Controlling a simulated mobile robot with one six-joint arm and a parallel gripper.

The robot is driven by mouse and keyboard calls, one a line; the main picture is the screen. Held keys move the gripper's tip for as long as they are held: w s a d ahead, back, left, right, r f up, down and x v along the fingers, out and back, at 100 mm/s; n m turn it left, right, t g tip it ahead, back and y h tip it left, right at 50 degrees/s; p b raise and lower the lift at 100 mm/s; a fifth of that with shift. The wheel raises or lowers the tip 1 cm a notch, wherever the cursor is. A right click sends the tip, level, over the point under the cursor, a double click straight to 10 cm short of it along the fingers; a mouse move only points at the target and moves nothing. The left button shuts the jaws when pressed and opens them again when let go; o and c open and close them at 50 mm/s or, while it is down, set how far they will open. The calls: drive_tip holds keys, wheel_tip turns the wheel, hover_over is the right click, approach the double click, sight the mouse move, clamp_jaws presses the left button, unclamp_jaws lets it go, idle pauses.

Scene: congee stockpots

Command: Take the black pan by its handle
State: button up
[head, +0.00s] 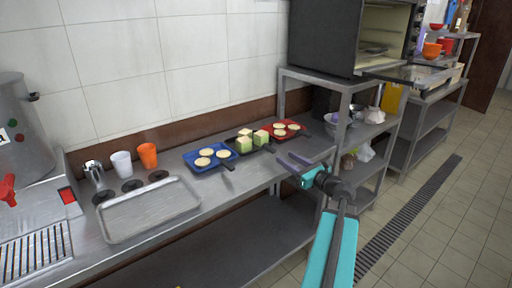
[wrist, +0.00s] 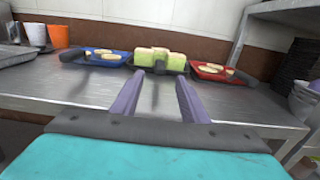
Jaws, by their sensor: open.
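The black pan (head: 255,151) sits on the steel counter between a blue pan and a red pan. It holds several pale green and yellow cubes (head: 244,143), which hide most of it. Its short dark handle points toward the front edge of the counter. In the wrist view the cubes (wrist: 160,57) are straight ahead, and the dark handle (wrist: 159,69) shows between the fingertips. My gripper (head: 291,161) is open and empty, with purple fingers, in front of and to the right of the black pan. In the wrist view my gripper (wrist: 160,76) points at the handle, seemingly short of it.
The blue pan (head: 210,158) on the left and red pan (head: 287,130) on the right hold round pale pieces and stand close to the black pan. A metal tray (head: 150,209), cups and a shelf rack (head: 340,82) stand further off. The front counter strip is bare.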

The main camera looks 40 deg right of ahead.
sight(266, 145)
drive_tip(key=shift+w, duration=0.1)
idle(0.3)
drive_tip(key=shift+w+d+p, duration=0.15)
drive_tip(key=shift+w+p, duration=0.15)
drive_tip(key=shift+w, duration=1.8)
drive_tip(key=shift+w+d+p, duration=0.1)
drive_tip(key=shift+w+p, duration=0.15)
drive_tip(key=shift+w, duration=1.85)
drive_tip(key=shift+w+d+p, duration=0.15)
drive_tip(key=shift+w+p, duration=0.15)
drive_tip(key=shift+w, duration=1)
drive_tip(key=shift+w+d+p, duration=0.1)
drive_tip(key=shift+w+p, duration=0.2)
drive_tip(key=shift+w, duration=1)
clamp_jaws()
